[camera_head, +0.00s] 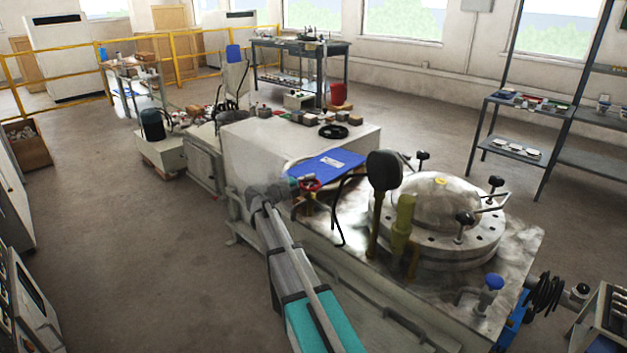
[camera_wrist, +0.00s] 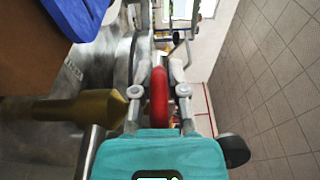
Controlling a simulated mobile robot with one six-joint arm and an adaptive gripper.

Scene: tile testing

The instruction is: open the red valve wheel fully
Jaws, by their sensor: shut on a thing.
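The red valve wheel (camera_head: 311,184) stands on the near left part of the machine's metal top, beside a blue folder. In the wrist view the red wheel (camera_wrist: 159,97) shows edge-on, as an upright red band. My gripper (camera_wrist: 160,85) has its two fingers on either side of the wheel's rim and is shut on it. In the head view my gripper (camera_head: 290,188) reaches the wheel from the left, and its fingertips are hard to make out there. How far the wheel is turned cannot be told.
A blue folder (camera_head: 327,163) lies behind the wheel. To the right stand a dark round-headed lever (camera_head: 384,171), an olive cylinder (camera_head: 403,215) and a domed round lid (camera_head: 436,202) with black knobs. A brass-coloured part (camera_wrist: 85,108) is close left of my gripper. Floor at left is open.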

